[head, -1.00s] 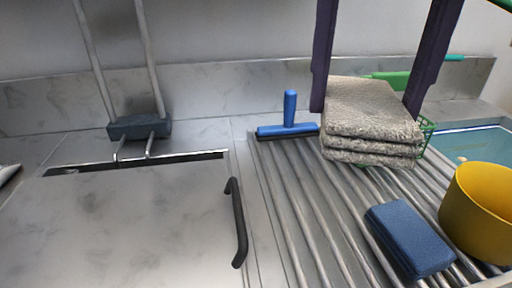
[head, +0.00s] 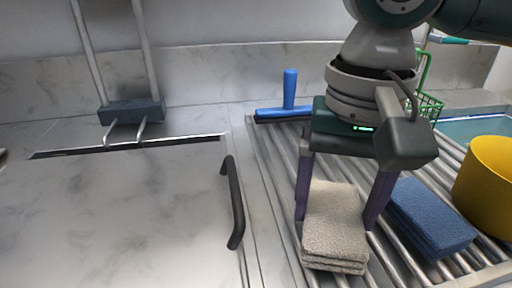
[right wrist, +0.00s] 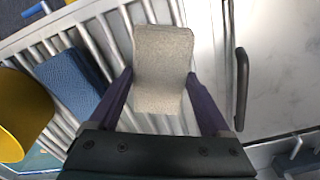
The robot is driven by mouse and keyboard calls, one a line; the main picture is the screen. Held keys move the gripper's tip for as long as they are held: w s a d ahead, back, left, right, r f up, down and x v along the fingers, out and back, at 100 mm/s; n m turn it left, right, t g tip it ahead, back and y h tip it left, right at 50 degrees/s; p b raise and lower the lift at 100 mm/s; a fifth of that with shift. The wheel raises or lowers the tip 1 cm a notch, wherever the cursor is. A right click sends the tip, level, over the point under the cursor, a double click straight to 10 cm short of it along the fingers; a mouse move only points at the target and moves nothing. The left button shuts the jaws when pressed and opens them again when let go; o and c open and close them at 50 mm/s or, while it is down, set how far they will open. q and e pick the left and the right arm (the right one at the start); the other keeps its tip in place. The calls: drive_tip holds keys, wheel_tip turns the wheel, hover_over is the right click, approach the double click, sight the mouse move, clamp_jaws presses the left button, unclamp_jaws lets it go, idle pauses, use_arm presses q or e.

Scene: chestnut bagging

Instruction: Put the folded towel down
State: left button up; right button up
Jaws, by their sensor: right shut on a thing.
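The folded towel (head: 335,227) is grey-beige and stacked in several layers. It is between the two purple fingers of my right gripper (head: 338,215), which is shut on it. In the head view the towel is over the left part of the metal rack, left of the blue sponge. In the right wrist view the towel (right wrist: 161,70) extends out from between the fingers of the gripper (right wrist: 158,100). I cannot tell whether its underside touches the bars. My left gripper is not in view.
The ribbed rack (head: 285,190) also holds a blue sponge (head: 430,218), a yellow pot (head: 488,185), a blue squeegee (head: 290,95) and a green wire basket (head: 428,100). A flat lid with a black handle (head: 234,202) is at the left. Bars left of the towel are clear.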

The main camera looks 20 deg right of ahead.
sight(333, 213)
drive_tip(key=shift+f, duration=0.3)
drive_tip(key=o, duration=1)
drive_tip(key=shift+f, duration=0.1)
wheel_tip(333, 213, up, 12)
drive_tip(key=p, duration=0.3)
